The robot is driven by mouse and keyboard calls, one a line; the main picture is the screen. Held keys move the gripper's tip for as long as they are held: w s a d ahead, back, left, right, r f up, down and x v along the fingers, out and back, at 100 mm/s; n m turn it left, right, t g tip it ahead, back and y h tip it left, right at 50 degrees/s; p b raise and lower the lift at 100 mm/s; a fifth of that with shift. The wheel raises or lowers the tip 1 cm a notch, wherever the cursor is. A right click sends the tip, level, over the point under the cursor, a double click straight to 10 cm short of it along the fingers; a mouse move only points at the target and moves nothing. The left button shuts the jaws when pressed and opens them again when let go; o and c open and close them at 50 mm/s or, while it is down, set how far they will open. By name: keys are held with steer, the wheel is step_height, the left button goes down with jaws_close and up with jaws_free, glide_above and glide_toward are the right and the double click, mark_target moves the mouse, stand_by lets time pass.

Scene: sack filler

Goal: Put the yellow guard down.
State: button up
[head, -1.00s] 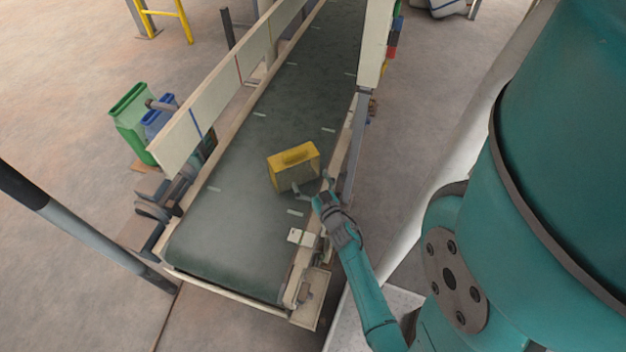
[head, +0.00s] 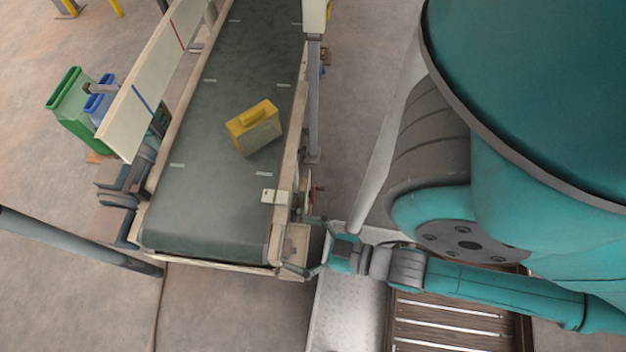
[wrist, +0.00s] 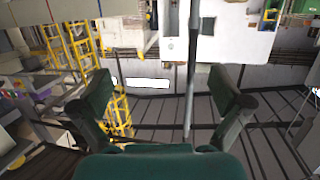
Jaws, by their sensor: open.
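The yellow guard (head: 254,127) is a box shape with a yellow top and handle and a greyish mesh-like side. It stands on the dark green conveyor belt (head: 205,205), nearer the right rail, with nothing holding it. My gripper (head: 302,246) is open and empty by the near right corner of the conveyor, apart from the guard. In the wrist view my gripper's two fingers (wrist: 163,95) are spread wide with nothing between them. The guard is not seen in the wrist view.
Green (head: 74,108) and blue (head: 101,99) bins stand left of the conveyor. A pale side panel (head: 150,95) runs along its left edge. A grey post (head: 314,95) rises at its right. The belt before the guard is clear.

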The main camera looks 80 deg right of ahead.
steer(key=s+r, duration=0.1)
steer(key=s+a+r+n+y, duration=0.1)
steer(key=r, duration=0.1)
steer(key=s+r+y, duration=0.1)
steer(key=shift+a+r+g, duration=0.3)
steer(key=shift+a+r, duration=0.05)
steer(key=shift+a, duration=0.05)
